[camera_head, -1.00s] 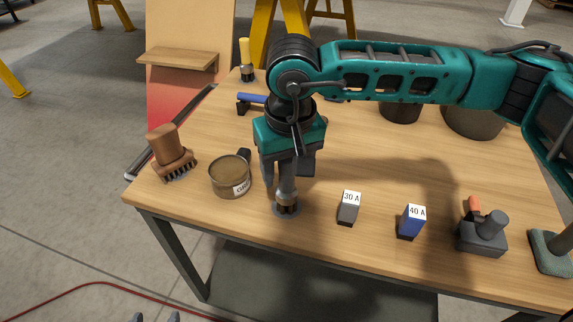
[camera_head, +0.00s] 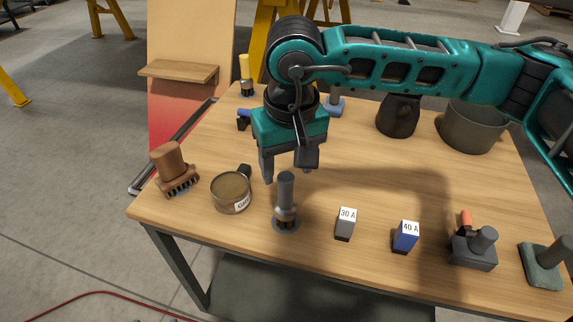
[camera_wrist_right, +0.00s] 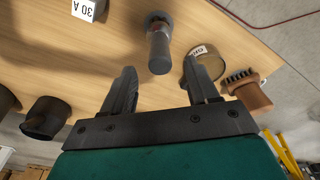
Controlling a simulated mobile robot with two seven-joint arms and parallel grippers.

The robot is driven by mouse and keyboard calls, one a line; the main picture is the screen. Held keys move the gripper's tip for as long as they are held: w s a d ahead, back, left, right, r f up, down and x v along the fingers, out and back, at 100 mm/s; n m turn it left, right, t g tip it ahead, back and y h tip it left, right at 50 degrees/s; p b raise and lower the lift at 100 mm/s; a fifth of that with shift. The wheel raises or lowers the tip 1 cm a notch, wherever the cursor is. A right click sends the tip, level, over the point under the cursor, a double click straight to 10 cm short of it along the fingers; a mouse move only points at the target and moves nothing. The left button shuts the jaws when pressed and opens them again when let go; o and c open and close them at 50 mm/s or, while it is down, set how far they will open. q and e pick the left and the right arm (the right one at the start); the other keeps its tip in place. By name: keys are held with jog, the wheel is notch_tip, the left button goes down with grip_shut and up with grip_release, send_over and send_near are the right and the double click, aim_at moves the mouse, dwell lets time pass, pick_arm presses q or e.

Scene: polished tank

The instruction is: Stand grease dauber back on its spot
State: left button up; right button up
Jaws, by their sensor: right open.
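The grease dauber (camera_head: 286,197) stands upright, with a grey handle and dark bristles at the bottom, on a round grey spot (camera_head: 287,228) near the front of the table. My right gripper (camera_head: 290,176) is open and empty, just above and behind the dauber's top. In the right wrist view the dauber (camera_wrist_right: 160,50) stands beyond the two open fingers (camera_wrist_right: 163,88), apart from them. The grease tin (camera_head: 231,192) is to the dauber's left. My left gripper is not in view.
A brown brush (camera_head: 172,168) stands at the left edge. Right of the dauber are a grey 30 A block (camera_head: 346,225), a blue 40 A block (camera_head: 406,237) and a dark tool block (camera_head: 474,250). Pots (camera_head: 473,128) stand at the back right.

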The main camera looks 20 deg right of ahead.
jog(key=shift+r+p, duration=0.35)
jog(key=shift+r, duration=0.6)
jog(key=shift+s, duration=0.1)
dwell(0.7)
